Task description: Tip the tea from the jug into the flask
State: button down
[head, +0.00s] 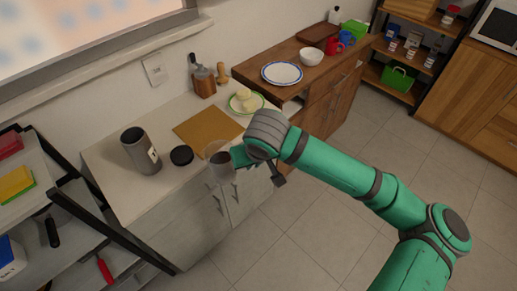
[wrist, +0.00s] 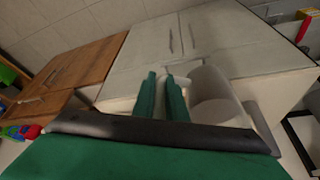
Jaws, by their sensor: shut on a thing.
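The jug (head: 220,167) is a clear, pale vessel with dark tea low inside it. My gripper (head: 239,156) is shut on it at its right side and holds it near the front edge of the counter. In the wrist view the jug (wrist: 213,97) is beside the two green fingers of my gripper (wrist: 163,78), with its handle apparently between them.
A round black lid (head: 181,155) lies between flask and jug. A black-framed shelf (head: 95,225) is at left. A wooden cabinet (head: 285,92) adjoins at right.

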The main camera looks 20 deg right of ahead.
jog(key=a+f, duration=0.3)
jog(key=f, duration=0.8)
jog(key=w+a+f, duration=0.1)
jog(key=a+f, duration=0.3)
jog(key=f, duration=0.8)
jog(key=a+f+n, duration=0.1)
jog(key=a+f, duration=0.2)
jog(key=f, duration=0.9)
jog(key=shift+w+a, duration=0.3)
jog(key=shift+w, duration=0.05)
jog(key=shift+w+d, duration=0.15)
jog(key=shift+w, duration=0.05)
